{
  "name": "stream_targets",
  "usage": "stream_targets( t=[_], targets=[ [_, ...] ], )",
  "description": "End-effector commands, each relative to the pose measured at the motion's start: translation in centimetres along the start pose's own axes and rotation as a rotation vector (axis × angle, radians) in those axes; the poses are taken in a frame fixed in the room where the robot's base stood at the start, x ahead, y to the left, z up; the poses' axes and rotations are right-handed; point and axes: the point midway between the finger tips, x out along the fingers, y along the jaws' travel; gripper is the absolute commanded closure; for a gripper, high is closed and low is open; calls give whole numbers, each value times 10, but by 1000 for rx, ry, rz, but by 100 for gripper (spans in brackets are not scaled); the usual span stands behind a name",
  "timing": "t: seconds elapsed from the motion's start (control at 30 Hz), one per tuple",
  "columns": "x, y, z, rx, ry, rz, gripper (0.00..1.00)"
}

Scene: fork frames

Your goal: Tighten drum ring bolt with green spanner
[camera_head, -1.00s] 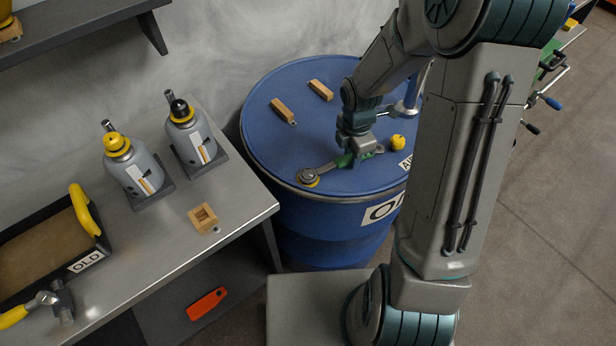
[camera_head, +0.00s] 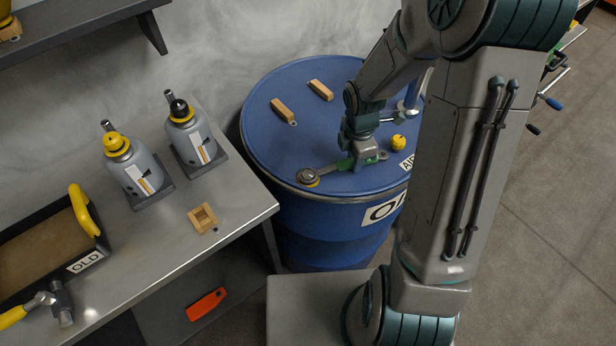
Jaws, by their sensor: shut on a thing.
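The blue drum (camera_head: 265,125) stands in the middle. The ring bolt (camera_head: 308,176) sits at its near left rim, on a yellow base. The green spanner (camera_head: 345,164) lies low over the drum lid, its grey head reaching left to the bolt. The head appears to be at the bolt; I cannot tell how well it is seated. My gripper (camera_head: 362,160) points down and is shut on the spanner's green handle. My gripper hides part of the handle, and its fingertips are small in this view.
Two wooden blocks (camera_head: 283,110) (camera_head: 321,90) and a yellow knob (camera_head: 398,142) are on the lid. A metal bench (camera_head: 150,262) at left holds two bottles (camera_head: 134,166) (camera_head: 192,135), a wooden frame (camera_head: 203,218), a tray (camera_head: 100,245) and a hammer (camera_head: 60,303).

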Motion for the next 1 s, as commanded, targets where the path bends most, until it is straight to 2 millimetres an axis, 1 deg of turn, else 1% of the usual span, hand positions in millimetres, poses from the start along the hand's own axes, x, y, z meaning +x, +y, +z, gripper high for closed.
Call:
stream_targets(
  t=[1.0],
  targets=[
    [0, -19, -2, 151, 0, -6, 100]
  ],
)
